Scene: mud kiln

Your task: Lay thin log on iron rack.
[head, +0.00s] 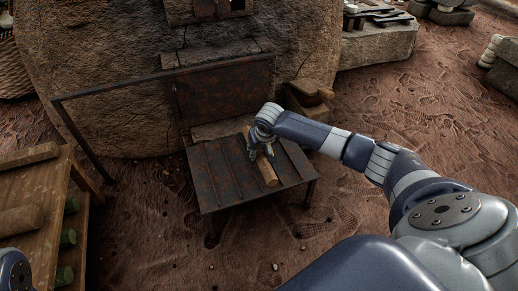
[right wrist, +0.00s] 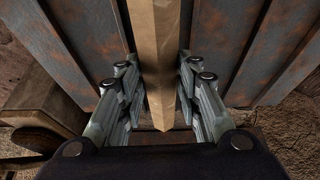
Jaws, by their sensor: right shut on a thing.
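The thin log (head: 267,171) is a pale, angular length of wood over the slatted, rusty iron rack (head: 221,182), pointing from the kiln side toward the rack's front. My right gripper (head: 261,152) is shut on the log near its middle, just above the slats. In the right wrist view the log (right wrist: 158,55) runs between the fingers of the gripper (right wrist: 160,98), with rack slats (right wrist: 228,50) below and on both sides. I cannot tell whether the log touches the slats. Only a bit of my left arm shows at the lower left; its gripper is out of view.
A wooden table (head: 63,205) with thicker logs (head: 22,220) stands at the left, green things beneath it. The mud kiln (head: 120,80) and a rusty iron panel (head: 222,92) rise behind the rack. A stone block (head: 378,43) stands at back right. Open ground lies in front.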

